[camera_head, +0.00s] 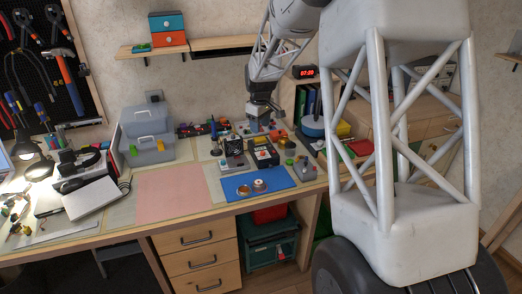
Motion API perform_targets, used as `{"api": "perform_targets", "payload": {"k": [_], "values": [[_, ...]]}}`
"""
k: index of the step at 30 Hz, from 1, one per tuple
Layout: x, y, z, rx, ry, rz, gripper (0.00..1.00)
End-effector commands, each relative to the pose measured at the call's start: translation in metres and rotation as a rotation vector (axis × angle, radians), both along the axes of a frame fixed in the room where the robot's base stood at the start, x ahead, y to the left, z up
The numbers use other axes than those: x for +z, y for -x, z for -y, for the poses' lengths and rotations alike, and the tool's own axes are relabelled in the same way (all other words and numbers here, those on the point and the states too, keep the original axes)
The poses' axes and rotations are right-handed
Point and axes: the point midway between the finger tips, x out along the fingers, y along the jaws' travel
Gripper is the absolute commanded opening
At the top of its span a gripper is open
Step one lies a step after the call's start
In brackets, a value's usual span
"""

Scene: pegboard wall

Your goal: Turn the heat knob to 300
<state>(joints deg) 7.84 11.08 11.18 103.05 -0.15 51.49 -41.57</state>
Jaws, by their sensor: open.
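My gripper (263,122) hangs at the end of my arm over the back of the workbench, pointing down. It is small in the view and its fingertips are hard to make out; it looks empty. Just in front of and below it stands a dark box-shaped device (264,154) with a pale label on its front. To its left is a second device (232,161) with a grey front and dark top. The heat knob and its scale are too small to pick out, so I cannot tell its setting or whether my gripper touches it.
A blue mat (268,190) with two small round items lies in front of the devices. A pink mat (170,193) leaves clear room to the left. A grey toolbox (148,148) stands behind it. Several small items crowd the bench around my gripper. A shelf (222,43) hangs behind.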

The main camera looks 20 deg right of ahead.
Motion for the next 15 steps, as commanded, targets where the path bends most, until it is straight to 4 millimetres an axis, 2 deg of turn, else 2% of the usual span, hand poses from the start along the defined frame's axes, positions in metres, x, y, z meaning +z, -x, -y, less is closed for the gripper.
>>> {"api": "perform_targets", "payload": {"k": [6,15], "values": [[-0.041,-0.045,0.018,0.063,-0.001,-0.021,0.5],[-0.098,-0.098,0.042,0.147,-0.003,-0.045,0.5]]}}
